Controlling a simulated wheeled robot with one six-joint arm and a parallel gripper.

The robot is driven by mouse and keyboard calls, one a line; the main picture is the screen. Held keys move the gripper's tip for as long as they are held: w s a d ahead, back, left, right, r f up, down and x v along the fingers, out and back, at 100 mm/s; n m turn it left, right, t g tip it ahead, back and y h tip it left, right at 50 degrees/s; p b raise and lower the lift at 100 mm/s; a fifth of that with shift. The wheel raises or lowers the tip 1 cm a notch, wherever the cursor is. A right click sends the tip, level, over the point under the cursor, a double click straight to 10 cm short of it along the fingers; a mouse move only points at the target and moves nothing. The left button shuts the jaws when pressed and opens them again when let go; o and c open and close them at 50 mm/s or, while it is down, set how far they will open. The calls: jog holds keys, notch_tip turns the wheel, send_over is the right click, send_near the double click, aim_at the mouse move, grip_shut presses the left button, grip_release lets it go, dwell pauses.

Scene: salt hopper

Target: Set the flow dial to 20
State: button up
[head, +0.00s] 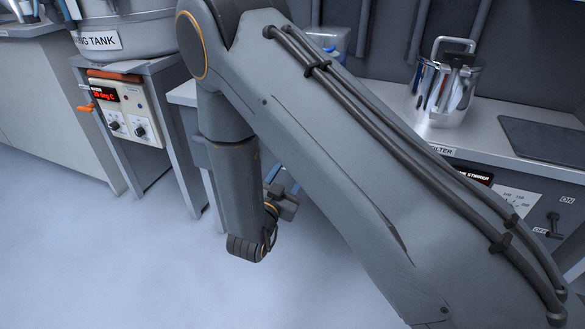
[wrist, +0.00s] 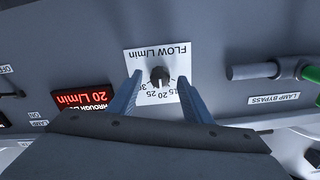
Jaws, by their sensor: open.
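The flow dial (wrist: 160,76) is a small dark knob on a white plate (wrist: 140,58) marked FLOW L/min. It appears upside down in the wrist view, with scale numbers 15, 20, 25 and 30 visible. The exact pointer direction is too small to read. A red display (wrist: 82,98) beside the plate reads 20 L/min, also upside down. My gripper (wrist: 159,82) is open, with one blue finger on each side of the knob and visible gaps to it. I cannot tell whether the fingertips reach the knob's depth. The dial is not visible in the head view.
In the wrist view, a pipe with a green end (wrist: 265,71) and a LAMP BYPASS label (wrist: 274,99) lie right of the plate. In the head view, a heater control box (head: 122,112) stands left and a metal pot (head: 442,88) stands on the right bench. The floor is clear.

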jog(key=v, duration=0.6)
jog(key=shift+p, duration=0.45)
jog(key=w+a+r+n+g+y, duration=0.1)
jog(key=w+a+r+g+y, duration=0.2)
jog(key=a+g+y, duration=0.15)
jog(key=s+a+r+n+g+y, duration=0.2)
jog(key=s+r+n+g+y, duration=0.2)
jog(key=s+r+g, duration=0.1)
jog(key=s+d+r+n+g+h+p, duration=0.1)
jog(key=s+d+r+n+g, duration=0.3)
jog(key=s+d, duration=0.65)
jog(key=s+d+r+n+g+h, duration=0.15)
jog(key=s+d+r+g, duration=0.4)
jog(key=s, duration=0.75)
jog(key=d+r+m+t+p, duration=0.2)
jog(key=d+r+p, duration=1.1)
jog(key=p, duration=0.8)
jog(key=shift+r+m, duration=0.65)
jog(key=shift+m, duration=0.2)
